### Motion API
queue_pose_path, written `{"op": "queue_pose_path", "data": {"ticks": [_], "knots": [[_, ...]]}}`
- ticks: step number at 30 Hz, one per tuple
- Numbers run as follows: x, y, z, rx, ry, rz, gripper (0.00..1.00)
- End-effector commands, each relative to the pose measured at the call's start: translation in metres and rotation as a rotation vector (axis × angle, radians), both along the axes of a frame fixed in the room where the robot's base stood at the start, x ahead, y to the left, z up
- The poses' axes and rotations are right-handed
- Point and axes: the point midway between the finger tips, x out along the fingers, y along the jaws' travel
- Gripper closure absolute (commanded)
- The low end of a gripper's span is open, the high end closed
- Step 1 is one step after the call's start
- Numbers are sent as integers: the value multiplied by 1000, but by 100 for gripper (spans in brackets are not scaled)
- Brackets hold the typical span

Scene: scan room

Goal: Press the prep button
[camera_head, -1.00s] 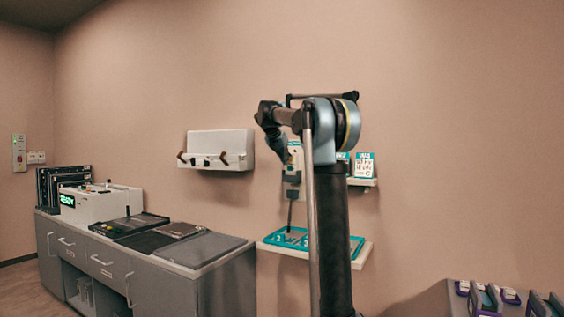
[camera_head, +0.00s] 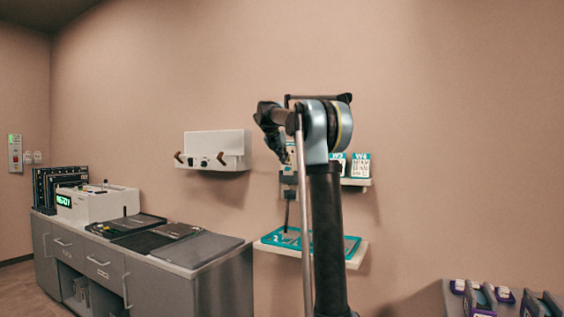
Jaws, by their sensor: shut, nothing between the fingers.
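No button marked "prep" can be read in this view. A white console (camera_head: 98,205) with a green lit display stands on the counter at the left. A pale wall panel (camera_head: 15,153) with a green part is at the far left edge. My gripper (camera_head: 287,162) is small, dark and shut, pointing down in front of the wall. My own arm hides part of this area.
A grey counter (camera_head: 172,288) carries black trays and a dark folder-like rack. A low white shelf (camera_head: 357,255) holds a teal tray (camera_head: 268,238). Teal-edged cards (camera_head: 361,165) stand behind my arm. Purple-trimmed items (camera_head: 480,298) are at bottom right.

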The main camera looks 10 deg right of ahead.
Motion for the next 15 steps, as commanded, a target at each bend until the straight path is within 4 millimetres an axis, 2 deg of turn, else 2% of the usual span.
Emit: {"op": "queue_pose_path", "data": {"ticks": [4,10,15], "knots": [[-3,0,-1,-5,-2,-6,100],[-23,20,1,-2,-2,-4,100],[-44,37,25,-2,-1,-1,100]]}}
